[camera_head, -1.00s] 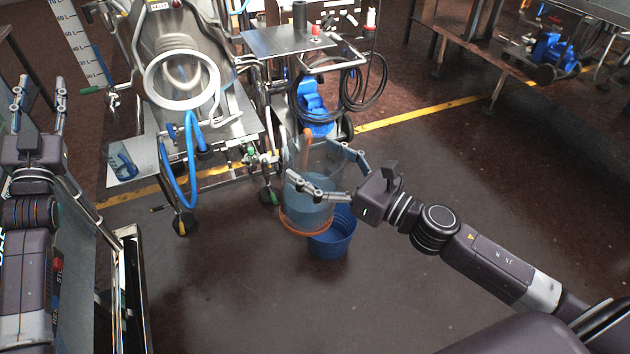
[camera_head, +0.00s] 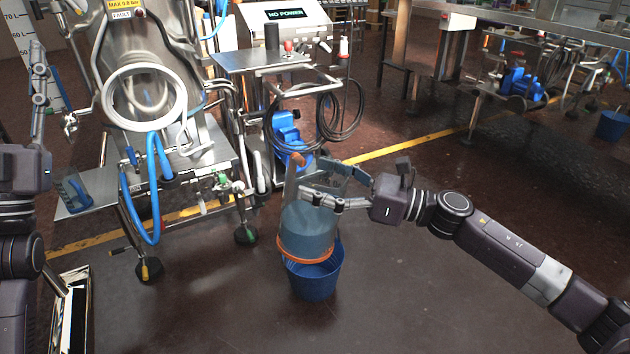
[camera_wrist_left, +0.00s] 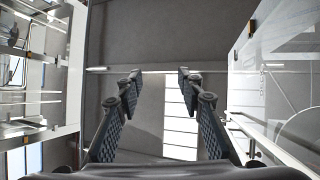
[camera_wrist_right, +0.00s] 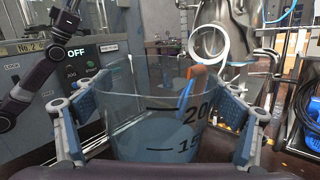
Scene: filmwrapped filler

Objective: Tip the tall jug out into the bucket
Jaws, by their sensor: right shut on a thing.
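The tall jug (camera_head: 307,232) is clear, with an orange handle, an orange base ring and bluish contents. It is about upright. My right gripper (camera_head: 318,180) is shut around its upper part. In the right wrist view the jug's wall (camera_wrist_right: 150,125) stands between the fingers, with the marks 20 and 15 showing. The blue bucket (camera_head: 318,284) is on the floor. The jug's base overlaps the bucket's rim in the head view, hiding much of the opening; I cannot tell the height between them. My left gripper (camera_wrist_left: 160,78) is open and empty, far left of the jug.
A steel machine with a white hose ring (camera_head: 144,97) and blue hose stands behind left. A wheeled cart with coiled black cable (camera_head: 340,112) stands behind the jug. A steel table (camera_head: 540,37) is at back right. The floor in front and right of the bucket is clear.

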